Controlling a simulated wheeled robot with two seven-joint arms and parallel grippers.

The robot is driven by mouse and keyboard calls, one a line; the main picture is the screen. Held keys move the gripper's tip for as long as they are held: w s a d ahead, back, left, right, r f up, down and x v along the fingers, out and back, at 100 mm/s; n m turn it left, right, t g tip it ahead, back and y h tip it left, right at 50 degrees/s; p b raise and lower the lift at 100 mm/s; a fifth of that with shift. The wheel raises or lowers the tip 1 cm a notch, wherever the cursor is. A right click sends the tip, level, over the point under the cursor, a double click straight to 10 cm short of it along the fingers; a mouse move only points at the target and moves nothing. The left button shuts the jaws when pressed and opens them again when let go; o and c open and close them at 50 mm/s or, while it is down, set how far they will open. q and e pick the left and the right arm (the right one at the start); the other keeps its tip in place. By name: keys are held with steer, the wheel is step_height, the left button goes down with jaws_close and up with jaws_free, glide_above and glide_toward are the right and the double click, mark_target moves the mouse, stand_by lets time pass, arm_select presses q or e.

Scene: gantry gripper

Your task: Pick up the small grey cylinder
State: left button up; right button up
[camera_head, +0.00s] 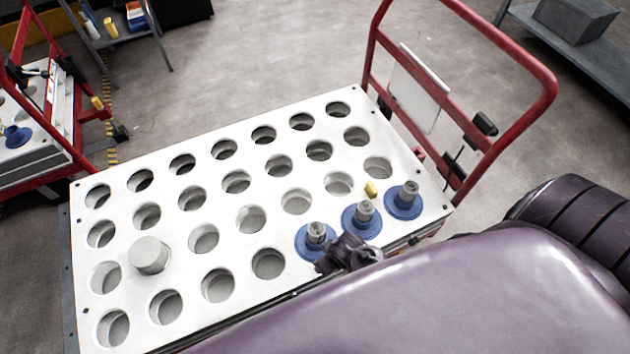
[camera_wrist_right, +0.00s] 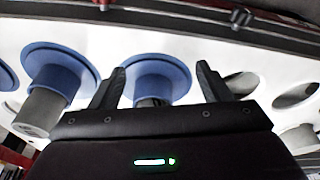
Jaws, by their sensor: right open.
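A plain light-grey cylinder (camera_head: 149,255) stands in a hole near the left end of the white board (camera_head: 222,128). Three blue flanged discs, each with a small grey cylindrical stub, sit at the right end: near (camera_head: 316,241), middle (camera_head: 363,219) and far (camera_head: 403,202). My right gripper (camera_head: 335,262) is beside the nearest disc in the head view, partly hidden by my arm. In the right wrist view my open right gripper (camera_wrist_right: 160,85) has a blue disc (camera_wrist_right: 157,68) between and beyond its fingers; its stub is mostly hidden. My left gripper is out of view.
A red trolley handle (camera_head: 465,90) rises behind the board's right end. A small yellow piece (camera_head: 371,188) lies beside the discs. Several empty holes fill the rest of the board. A second red trolley (camera_head: 45,110) stands at the left, with open floor between.

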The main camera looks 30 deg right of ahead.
steer(key=w+a+r+t+b, duration=0.1)
steer(key=w+a+r, duration=0.15)
steer(key=r, duration=0.55)
steer(key=w+a+r+t+b, duration=0.1)
steer(key=w+r, duration=0.2)
steer(key=r, duration=0.5)
steer(key=m, duration=0.1)
glide_above(317, 229)
steer(key=s, duration=0.3)
step_height(317, 229, down, 8)
steer(key=shift+m, duration=0.3)
steer(key=b+x, duration=0.2)
steer(key=x, duration=0.4)
steer(key=shift+w+b, duration=0.2)
steer(key=shift+b, duration=0.2)
steer(key=shift+w+f, duration=0.2)
steer(key=shift+f, duration=0.2)
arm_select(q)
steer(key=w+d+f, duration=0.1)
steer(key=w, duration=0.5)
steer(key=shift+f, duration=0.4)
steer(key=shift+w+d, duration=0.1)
arm_select(e)
steer(key=c, duration=1.4)
